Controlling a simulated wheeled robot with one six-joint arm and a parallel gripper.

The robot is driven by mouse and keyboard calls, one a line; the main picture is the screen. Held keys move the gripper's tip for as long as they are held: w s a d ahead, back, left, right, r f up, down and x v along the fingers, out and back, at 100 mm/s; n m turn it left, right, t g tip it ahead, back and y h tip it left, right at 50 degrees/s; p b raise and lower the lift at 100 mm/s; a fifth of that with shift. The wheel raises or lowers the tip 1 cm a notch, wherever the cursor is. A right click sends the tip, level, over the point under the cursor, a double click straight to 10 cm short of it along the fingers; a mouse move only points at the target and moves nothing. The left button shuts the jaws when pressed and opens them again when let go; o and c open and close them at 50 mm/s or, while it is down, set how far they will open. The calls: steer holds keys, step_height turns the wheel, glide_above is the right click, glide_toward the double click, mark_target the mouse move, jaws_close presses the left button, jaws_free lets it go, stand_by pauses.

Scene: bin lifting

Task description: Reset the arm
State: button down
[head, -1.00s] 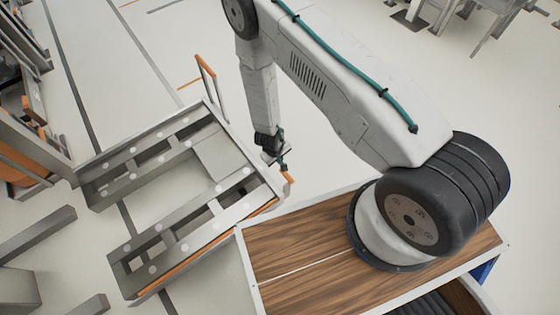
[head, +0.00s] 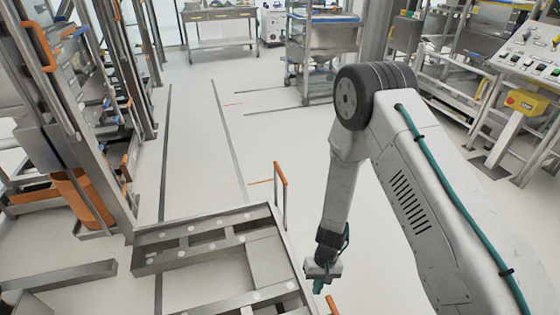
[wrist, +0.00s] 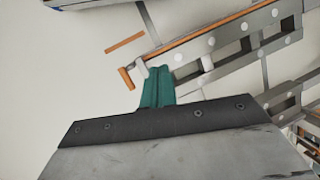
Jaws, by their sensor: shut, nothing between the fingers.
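My gripper (head: 319,284) hangs at the end of my white arm in the head view, at the right edge of a low grey metal frame (head: 215,238). Its teal fingers (wrist: 157,88) are together in the wrist view, with nothing held. The forearm points down from the black elbow joint. In the wrist view the frame lies beyond the fingers, at the upper right; I cannot tell how far below them it is.
An orange-topped upright handle (head: 281,190) stands at the frame's far right corner. Steel racks with orange parts (head: 80,195) stand at the left. A wheeled cart (head: 320,45) and a table (head: 220,15) stand at the back. The middle floor is open.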

steer(key=s+d+r+g, duration=0.1)
steer(key=d+r, duration=0.1)
steer(key=r, duration=1.3)
steer(key=s+d+r, duration=0.2)
steer(key=r, duration=1.3)
steer(key=s+d+r+t, duration=0.2)
steer(key=s+d+r, duration=0.1)
steer(key=r, duration=0.4)
steer(key=s+d+r+m+t+h, duration=0.1)
steer(key=s+d+r+t, duration=0.1)
steer(key=s+d+r, duration=0.2)
steer(key=s+d+r+t, duration=0.2)
steer(key=s+r, duration=0.5)
steer(key=r, duration=0.5)
steer(key=shift+s+d+h, duration=0.15)
steer(key=shift+d+h, duration=0.15)
steer(key=shift+d, duration=0.55)
